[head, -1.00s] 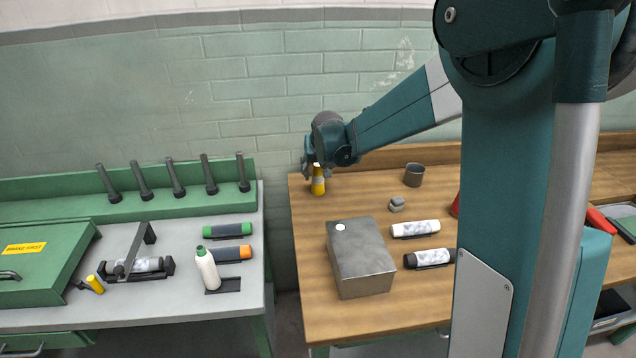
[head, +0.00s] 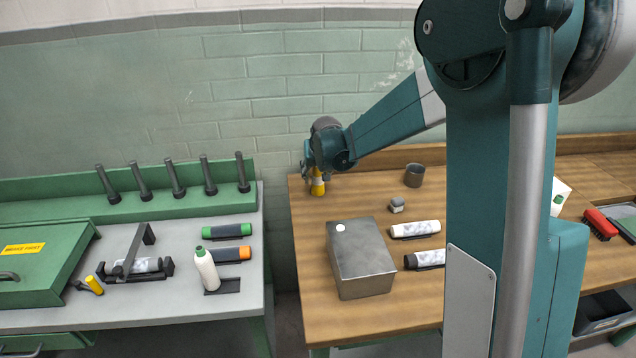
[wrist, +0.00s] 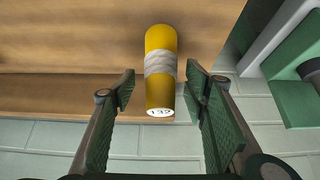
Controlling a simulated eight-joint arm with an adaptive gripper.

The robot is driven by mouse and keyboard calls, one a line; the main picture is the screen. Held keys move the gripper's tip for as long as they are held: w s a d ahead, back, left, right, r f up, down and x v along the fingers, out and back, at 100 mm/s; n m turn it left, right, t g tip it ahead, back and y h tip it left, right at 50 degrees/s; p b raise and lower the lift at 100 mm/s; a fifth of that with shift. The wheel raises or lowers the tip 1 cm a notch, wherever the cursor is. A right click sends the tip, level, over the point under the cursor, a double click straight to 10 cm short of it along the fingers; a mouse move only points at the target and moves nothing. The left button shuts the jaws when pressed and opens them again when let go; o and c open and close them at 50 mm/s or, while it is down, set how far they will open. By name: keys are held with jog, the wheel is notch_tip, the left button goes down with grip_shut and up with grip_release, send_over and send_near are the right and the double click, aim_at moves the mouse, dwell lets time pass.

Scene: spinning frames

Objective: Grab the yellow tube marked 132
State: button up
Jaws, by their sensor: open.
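The yellow tube (wrist: 161,85) has a grey wrapped band and a white end face marked 132 in the wrist view. In the head view the yellow tube (head: 317,188) stands upright at the far left corner of the wooden bench (head: 310,275), its upper part partly covered by my gripper. My gripper (wrist: 160,88) is open, with one finger on each side of the tube's marked end. Gaps show between the fingers and the tube, so it is not held.
A grey metal box (head: 361,270), a small grey object (head: 397,205), a dark cup (head: 414,175) and a white tube (head: 415,229) are on the wooden bench. A green rack (head: 125,207) stands on the left bench across a gap. The brick wall is close behind.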

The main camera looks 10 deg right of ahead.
aim_at(317, 178)
jog(key=shift+f, duration=0.1)
jog(key=shift+b+x, duration=0.8)
jog(key=shift+x, duration=1.7)
jog(key=shift+c, duration=0.7)
jog(key=c, duration=0.9)
